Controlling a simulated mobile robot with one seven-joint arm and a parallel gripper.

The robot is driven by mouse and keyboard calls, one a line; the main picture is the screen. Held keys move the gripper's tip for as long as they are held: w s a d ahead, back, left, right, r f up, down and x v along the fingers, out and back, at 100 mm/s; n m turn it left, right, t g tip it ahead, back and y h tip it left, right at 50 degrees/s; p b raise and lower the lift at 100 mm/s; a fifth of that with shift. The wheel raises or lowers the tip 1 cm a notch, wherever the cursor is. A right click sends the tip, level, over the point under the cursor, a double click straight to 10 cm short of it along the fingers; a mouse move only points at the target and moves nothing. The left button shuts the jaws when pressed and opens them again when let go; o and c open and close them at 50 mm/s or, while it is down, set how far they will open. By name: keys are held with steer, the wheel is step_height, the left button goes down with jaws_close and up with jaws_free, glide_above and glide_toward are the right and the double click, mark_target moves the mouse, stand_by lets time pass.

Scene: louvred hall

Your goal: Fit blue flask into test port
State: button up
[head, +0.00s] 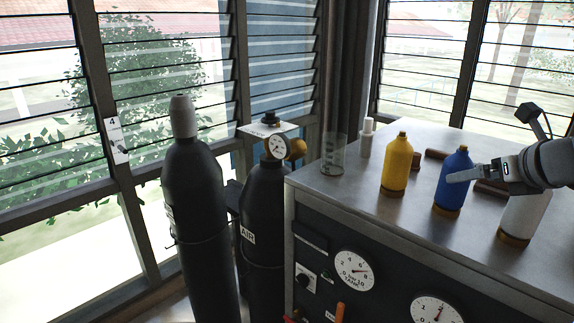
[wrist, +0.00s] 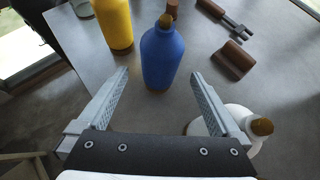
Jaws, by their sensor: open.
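The blue flask (head: 454,181) stands upright on the metal bench top, with a brown stopper and a brown base. My gripper (head: 468,174) is at its right in the head view, with a finger overlapping the flask. In the wrist view the blue flask (wrist: 162,55) stands ahead, between the lines of the two spread fingers of my gripper (wrist: 160,82). The gripper is open and holds nothing. I cannot tell which fitting is the test port.
A yellow flask (head: 397,165) stands left of the blue one, and a white flask (head: 523,217) stands right, close to my gripper. A glass beaker (head: 333,154) and a white bottle (head: 367,138) stand farther back. Brown-handled tools (wrist: 233,60) lie behind. Black gas cylinders (head: 194,209) stand left.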

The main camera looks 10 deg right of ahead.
steer(key=shift+b+x, duration=0.75)
steer(key=shift+x, duration=2.95)
steer(key=shift+c, duration=0.3)
jaws_close()
